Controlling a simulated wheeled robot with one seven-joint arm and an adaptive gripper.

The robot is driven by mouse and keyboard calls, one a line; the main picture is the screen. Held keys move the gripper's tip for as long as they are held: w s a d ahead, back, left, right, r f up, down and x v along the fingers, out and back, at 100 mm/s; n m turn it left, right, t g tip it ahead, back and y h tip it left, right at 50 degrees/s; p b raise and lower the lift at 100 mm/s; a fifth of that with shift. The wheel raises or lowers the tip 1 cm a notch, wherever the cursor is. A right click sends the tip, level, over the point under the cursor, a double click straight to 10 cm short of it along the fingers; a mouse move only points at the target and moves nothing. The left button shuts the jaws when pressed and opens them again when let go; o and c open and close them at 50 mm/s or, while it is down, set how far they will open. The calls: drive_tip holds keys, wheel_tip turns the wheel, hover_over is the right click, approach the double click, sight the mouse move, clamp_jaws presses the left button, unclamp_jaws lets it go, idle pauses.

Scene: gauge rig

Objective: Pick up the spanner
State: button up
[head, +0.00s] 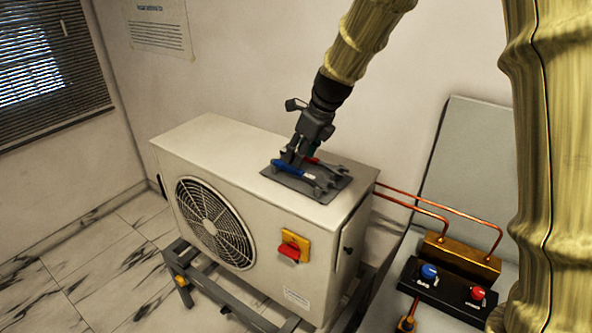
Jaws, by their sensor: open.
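A dark grey mat (287,182) lies on top of the white outdoor unit and carries small tools. A blue-handled tool (291,170) lies near its front, with grey metal towards the right. A red-handled tool (312,160) lies behind it, partly hidden by my gripper. Grey metal tool ends (320,184) show on the mat's right side. I cannot tell for sure which piece is the spanner. My gripper (289,160) is open, pointing down just over the mat's left part, close to the blue handle. Whether it touches anything is unclear.
The white unit (240,160) has a fan grille and a yellow-red switch (293,247) on its front. Copper pipes (420,196) run right to a brass block (461,257). A black panel with blue and red knobs (450,288) sits beside it. The unit's left top is clear.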

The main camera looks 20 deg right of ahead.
sight(294, 168)
drive_tip(key=shift+a+f+p, duration=0.2)
drive_tip(key=shift+f+p, duration=0.15)
drive_tip(key=shift+f, duration=0.2)
drive_tip(key=shift+w+f+p, duration=0.35)
drive_tip(key=shift+f+p, duration=0.05)
drive_tip(key=shift+f, duration=0.2)
drive_tip(key=shift+w+f+p, duration=0.3)
drive_tip(key=shift+f+p, duration=0.05)
drive_tip(key=shift+f, duration=0.25)
drive_tip(key=shift+x, duration=1.05)
clamp_jaws()
